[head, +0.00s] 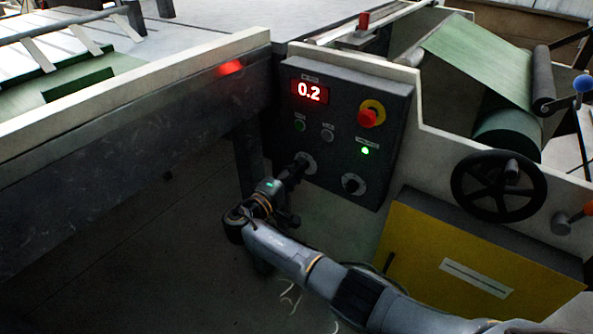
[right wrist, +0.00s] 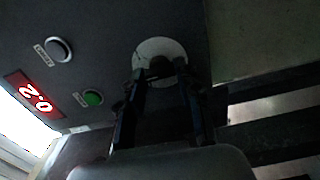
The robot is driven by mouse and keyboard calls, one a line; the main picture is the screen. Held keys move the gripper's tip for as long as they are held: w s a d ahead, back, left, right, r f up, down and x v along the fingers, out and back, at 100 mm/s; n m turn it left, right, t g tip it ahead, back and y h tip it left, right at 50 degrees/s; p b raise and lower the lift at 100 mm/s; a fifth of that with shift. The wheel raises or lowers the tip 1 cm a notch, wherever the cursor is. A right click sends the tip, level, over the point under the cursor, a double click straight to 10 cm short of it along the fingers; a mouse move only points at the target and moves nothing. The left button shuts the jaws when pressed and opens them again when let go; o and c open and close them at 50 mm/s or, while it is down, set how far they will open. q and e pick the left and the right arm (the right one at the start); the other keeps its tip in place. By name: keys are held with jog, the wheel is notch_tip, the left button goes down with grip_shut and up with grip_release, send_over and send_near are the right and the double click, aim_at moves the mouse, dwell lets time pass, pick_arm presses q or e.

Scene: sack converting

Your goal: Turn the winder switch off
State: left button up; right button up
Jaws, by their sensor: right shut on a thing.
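A dark control panel (head: 338,128) carries two rotary switches on pale round plates near its lower edge. The left rotary switch (head: 309,160) is largely hidden by my right gripper (head: 299,166). In the right wrist view, my right gripper (right wrist: 160,78) has its two fingers closed on the knob of that switch, in front of its pale plate (right wrist: 159,48). The right rotary switch (head: 353,184) is free, with a black knob on a pale plate. The labels are too small to read, so I cannot tell which is the winder switch. My left gripper is out of view.
The panel has a red display (head: 309,91) reading 0.2, a red stop button (head: 371,113) on yellow, a lit green lamp (head: 365,151), a green button (head: 299,125) and a grey button (head: 327,132). A black handwheel (head: 498,186) and a yellow box (head: 470,262) stand to the right.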

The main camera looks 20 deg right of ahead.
jog(key=o, duration=1.1)
jog(key=shift+o, duration=0.2)
jog(key=v, duration=1.2)
